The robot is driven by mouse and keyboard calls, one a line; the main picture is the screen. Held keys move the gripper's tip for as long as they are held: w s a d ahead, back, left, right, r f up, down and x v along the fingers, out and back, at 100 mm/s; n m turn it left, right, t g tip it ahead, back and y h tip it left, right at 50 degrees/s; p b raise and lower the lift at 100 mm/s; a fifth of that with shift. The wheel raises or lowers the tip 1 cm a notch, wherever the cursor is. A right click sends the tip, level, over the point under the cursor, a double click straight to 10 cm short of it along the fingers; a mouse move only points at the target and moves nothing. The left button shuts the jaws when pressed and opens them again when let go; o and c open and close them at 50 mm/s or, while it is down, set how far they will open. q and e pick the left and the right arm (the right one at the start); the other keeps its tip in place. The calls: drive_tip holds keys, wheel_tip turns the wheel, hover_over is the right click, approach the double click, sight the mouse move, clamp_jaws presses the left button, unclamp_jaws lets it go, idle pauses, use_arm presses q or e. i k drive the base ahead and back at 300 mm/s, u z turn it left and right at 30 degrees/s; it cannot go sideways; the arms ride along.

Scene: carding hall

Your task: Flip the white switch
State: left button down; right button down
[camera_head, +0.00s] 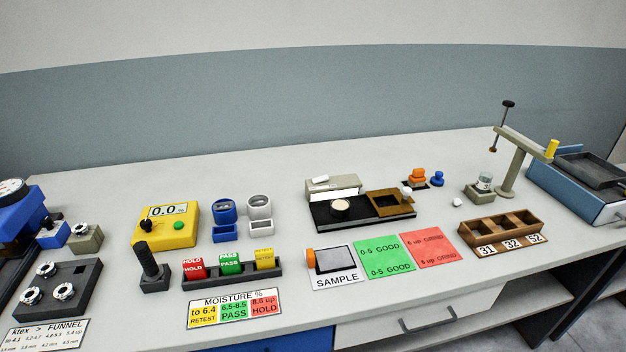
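No part is plainly a white switch. A small white piece (320,179) lies on top of the grey block at the back of a black-based device (345,222) in the middle of the bench. Neither of my grippers is in view.
On the bench (110,190), a yellow meter (187,236) reads 0.0, with a black-handled block (151,270) in front. A wooden compartment box (486,236) and an upright stand (514,165) are at the right. The back strip at left is clear.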

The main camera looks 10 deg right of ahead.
sight(318, 180)
drive_tip(key=u, duration=0.9)
drive_tip(key=i, duration=0.7)
drive_tip(key=z, duration=0.85)
